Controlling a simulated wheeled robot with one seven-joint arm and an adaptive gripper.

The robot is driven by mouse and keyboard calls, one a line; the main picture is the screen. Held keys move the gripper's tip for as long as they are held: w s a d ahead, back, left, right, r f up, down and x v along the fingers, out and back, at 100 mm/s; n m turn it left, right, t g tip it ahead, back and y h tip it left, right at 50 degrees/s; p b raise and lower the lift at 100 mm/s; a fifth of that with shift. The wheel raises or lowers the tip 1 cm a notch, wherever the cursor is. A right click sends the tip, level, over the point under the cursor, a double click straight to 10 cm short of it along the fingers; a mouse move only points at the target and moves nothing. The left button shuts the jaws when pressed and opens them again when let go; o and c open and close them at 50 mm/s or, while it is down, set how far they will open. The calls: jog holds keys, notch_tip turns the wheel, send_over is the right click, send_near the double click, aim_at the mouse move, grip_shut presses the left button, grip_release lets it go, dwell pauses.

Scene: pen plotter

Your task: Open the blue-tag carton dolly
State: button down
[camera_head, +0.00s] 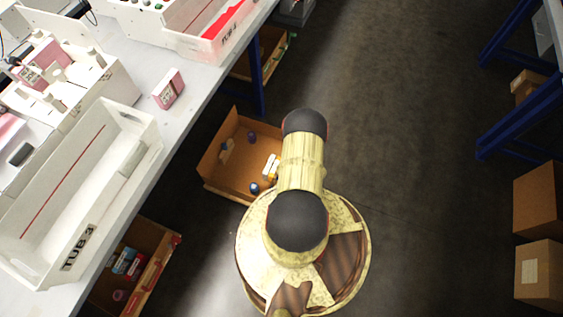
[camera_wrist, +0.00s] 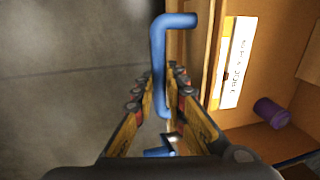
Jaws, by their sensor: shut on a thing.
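The carton dolly (camera_head: 216,150) is an open brown box on the floor, beside the workbench and partly behind my arm in the head view. A bent blue handle (camera_wrist: 158,45) stands out from this wall. My gripper (camera_wrist: 164,82) has its fingers on both sides of the blue handle and is shut on it. In the head view my arm hides the gripper and the handle. A purple cylinder (camera_wrist: 271,112) lies inside the box.
A second carton with a red edge (camera_head: 160,273) sits under the bench at lower left. Another with a green edge (camera_head: 281,58) is farther back. The white bench (camera_head: 197,98) and its blue leg (camera_head: 257,80) border the left. Open floor (camera_head: 400,120) lies right.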

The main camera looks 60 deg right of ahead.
jog(key=shift+s, duration=1.2)
jog(key=c, duration=1.8)
grip_release()
jog(key=shift+d, duration=0.1)
notch_tip(320, 180, up, 12)
jog(key=s, duration=0.2)
jog(key=shift+f, duration=0.15)
jog(key=shift+d, duration=0.1)
